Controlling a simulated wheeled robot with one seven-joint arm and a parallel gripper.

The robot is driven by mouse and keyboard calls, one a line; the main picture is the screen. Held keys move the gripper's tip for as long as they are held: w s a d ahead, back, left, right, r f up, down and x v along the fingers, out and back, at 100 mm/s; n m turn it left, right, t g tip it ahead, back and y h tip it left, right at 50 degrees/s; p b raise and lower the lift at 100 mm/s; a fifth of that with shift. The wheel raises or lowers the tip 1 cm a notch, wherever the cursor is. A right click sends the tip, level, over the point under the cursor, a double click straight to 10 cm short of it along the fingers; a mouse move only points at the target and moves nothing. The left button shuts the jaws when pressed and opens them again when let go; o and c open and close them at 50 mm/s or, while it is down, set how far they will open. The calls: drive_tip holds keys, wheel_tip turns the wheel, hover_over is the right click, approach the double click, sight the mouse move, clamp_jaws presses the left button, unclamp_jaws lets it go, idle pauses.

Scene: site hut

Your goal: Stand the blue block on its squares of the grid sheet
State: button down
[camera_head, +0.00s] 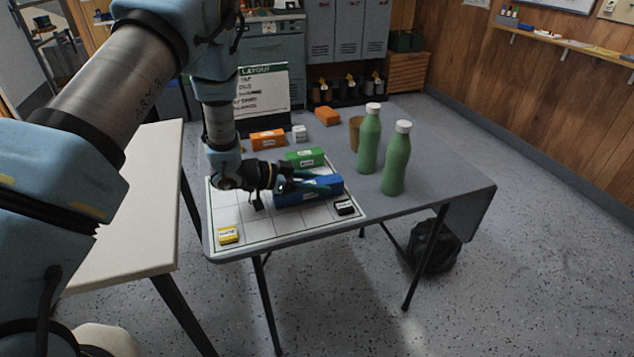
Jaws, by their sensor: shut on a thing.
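The blue block (308,193) is a long block with a white label, over the right part of the grid sheet (262,224). My gripper (318,183) comes from the left and is shut on the blue block. I cannot tell whether the block touches the sheet or is held a little above it. The sheet is white with dark grid lines and lies on the grey table. A layout board (262,90) with a green heading stands at the table's back; its lines are too small to read.
A green block (305,157) lies just behind the blue one. A black block (345,207) and a yellow block (228,235) lie near the front edge. Orange (267,140) and white (299,132) blocks sit behind. Two green bottles (396,160) stand right. The table's right end is clear.

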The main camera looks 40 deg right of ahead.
drive_tip(key=shift+f, duration=0.1)
drive_tip(key=shift+c, duration=1.6)
unclamp_jaws()
drive_tip(key=shift+w+a+r, duration=0.1)
drive_tip(key=shift+r, duration=0.1)
drive_tip(key=b+v, duration=0.2)
drive_tip(key=v, duration=0.9)
drive_tip(key=shift+w+a+r, duration=0.1)
drive_tip(key=shift+a+r, duration=0.05)
drive_tip(key=shift+a, duration=0.15)
